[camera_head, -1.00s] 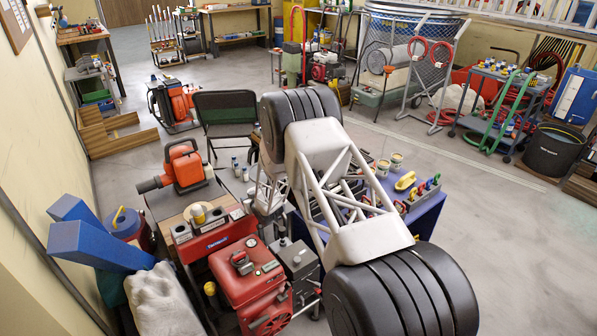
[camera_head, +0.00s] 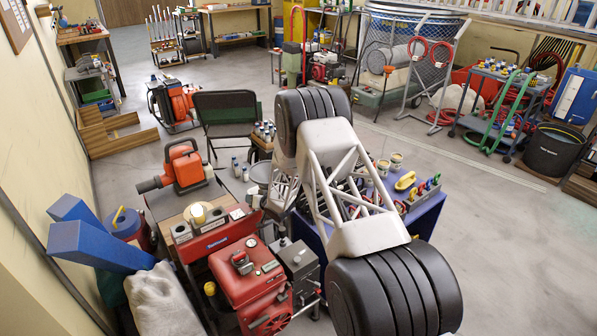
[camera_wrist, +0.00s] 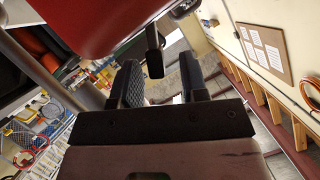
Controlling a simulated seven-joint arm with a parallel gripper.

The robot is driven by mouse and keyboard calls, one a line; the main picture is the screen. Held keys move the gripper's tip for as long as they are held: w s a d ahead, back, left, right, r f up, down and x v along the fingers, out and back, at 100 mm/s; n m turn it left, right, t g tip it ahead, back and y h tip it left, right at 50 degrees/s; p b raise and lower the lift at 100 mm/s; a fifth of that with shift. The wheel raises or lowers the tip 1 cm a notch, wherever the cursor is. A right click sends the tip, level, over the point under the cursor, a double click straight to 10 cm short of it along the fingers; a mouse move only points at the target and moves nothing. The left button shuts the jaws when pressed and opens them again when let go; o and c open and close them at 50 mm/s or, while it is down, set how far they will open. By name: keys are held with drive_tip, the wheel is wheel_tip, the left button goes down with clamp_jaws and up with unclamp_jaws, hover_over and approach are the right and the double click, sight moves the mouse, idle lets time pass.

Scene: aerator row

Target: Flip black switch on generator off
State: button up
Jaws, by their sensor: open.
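A red generator-like machine (camera_head: 248,272) stands at the front, left of my arm, with a black knob-like part (camera_head: 241,260) on top. I cannot tell which part of it is the switch in the head view. In the wrist view a red body (camera_wrist: 85,25) fills the top left, and a short black lever-like part (camera_wrist: 154,50) hangs from its edge. My gripper (camera_wrist: 161,68) is open, its two black fingers apart below that black part, which shows between and beyond the fingertips. I cannot tell whether they touch. My arm hides the gripper in the head view.
A blue-sided table (camera_head: 428,217) with tools stands right of the machine, behind my arm. A red toolbox (camera_head: 222,236) and an orange blower (camera_head: 184,165) are behind it. Blue ducts (camera_head: 95,245) stand left.

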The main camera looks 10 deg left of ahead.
drive_tip(key=shift+d, duration=0.25)
drive_tip(key=shift+v, duration=1)
drive_tip(key=s+d+r+m+t+h, duration=0.1)
drive_tip(key=s+d+r+m+h, duration=0.1)
drive_tip(key=d+r, duration=1.6)
drive_tip(key=shift+s+r+t+h, duration=0.3)
drive_tip(key=shift+s+r+h, duration=0.4)
drive_tip(key=shift+h, duration=0.6)
drive_tip(key=shift+w+d+r, duration=0.1)
drive_tip(key=shift+w, duration=0.05)
